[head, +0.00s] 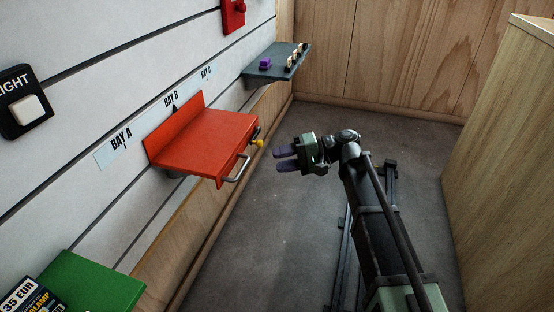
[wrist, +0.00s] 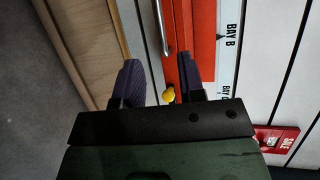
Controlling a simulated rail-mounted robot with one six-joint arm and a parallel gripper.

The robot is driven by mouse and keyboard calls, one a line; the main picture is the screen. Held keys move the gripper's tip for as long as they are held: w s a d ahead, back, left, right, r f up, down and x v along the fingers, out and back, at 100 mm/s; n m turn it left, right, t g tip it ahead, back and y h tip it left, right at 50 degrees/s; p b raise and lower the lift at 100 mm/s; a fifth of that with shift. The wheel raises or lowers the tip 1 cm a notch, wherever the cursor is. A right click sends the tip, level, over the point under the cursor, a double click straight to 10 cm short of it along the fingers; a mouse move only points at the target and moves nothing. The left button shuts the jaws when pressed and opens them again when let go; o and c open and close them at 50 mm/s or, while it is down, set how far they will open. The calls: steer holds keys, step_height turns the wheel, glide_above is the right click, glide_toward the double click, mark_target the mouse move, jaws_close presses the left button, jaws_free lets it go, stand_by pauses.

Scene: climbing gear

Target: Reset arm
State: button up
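My gripper (head: 277,159) is at the end of my arm, over the grey floor, to the right of the red shelf. Its two purple fingers stand apart with nothing between them in the head view. In the wrist view the open gripper (wrist: 158,72) points at the wall side, with the red shelf (wrist: 205,40) and a metal bar handle beyond its fingers. No held object shows in either view.
The red shelf (head: 205,138) at BAY B has a metal handle (head: 238,171) and a small yellow knob (head: 259,142) near my gripper. A dark shelf (head: 278,67) holds small items further back. A green shelf (head: 98,283) is at front left. A wooden cabinet (head: 505,150) stands right.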

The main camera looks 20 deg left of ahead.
steer(key=s+d+f+m+t+h+p, duration=0.1)
steer(key=s+d+f+t+h, duration=0.2)
steer(key=d, duration=0.5)
steer(key=d+f+t+h+p, duration=0.1)
steer(key=d+f+t+h, duration=0.1)
steer(key=d+f+h, duration=0.35)
steer(key=s+d+r+m+t+h+p, duration=0.1)
steer(key=s+d+m+t+h+p, duration=0.15)
steer(key=d, duration=1.25)
steer(key=s+d+r+m+t+h+p, duration=0.1)
steer(key=s+d+m+h+p, duration=0.2)
steer(key=d, duration=1.2)
step_height(320, 180, up, 37)
steer(key=a+n+p, duration=0.1)
steer(key=p, duration=3.5)
steer(key=shift+a+f, duration=0.2)
steer(key=shift+s, duration=0.1)
